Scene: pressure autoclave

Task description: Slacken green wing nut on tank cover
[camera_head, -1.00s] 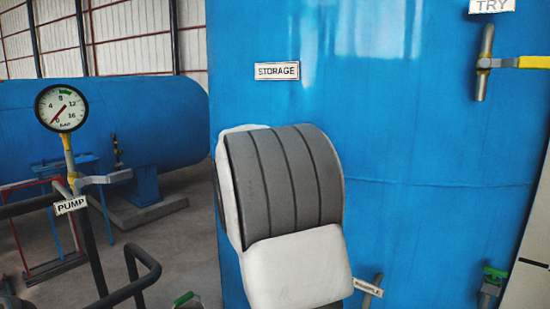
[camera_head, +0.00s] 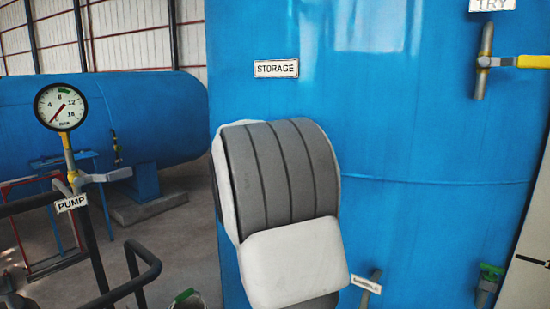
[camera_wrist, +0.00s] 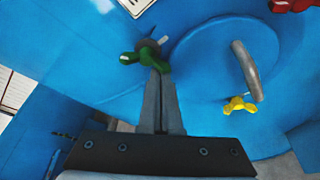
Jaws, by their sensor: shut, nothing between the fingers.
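In the wrist view, the green wing nut (camera_wrist: 128,58) sits on a stud at the edge of the round blue tank cover (camera_wrist: 205,65). My gripper (camera_wrist: 159,75) is shut and empty. Its fingertips are right at the wing nut, overlapping its lower right wing in the picture; whether they touch it I cannot tell. The cover has a grey bar handle (camera_wrist: 244,70).
A yellow wing nut (camera_wrist: 238,105) sits below the handle, and a red part (camera_wrist: 290,5) is at the top right. The head view shows a pressure gauge (camera_head: 60,107), a STORAGE label (camera_head: 276,68), a yellow-handled tap (camera_head: 482,62) and dark pipe rails (camera_head: 140,280).

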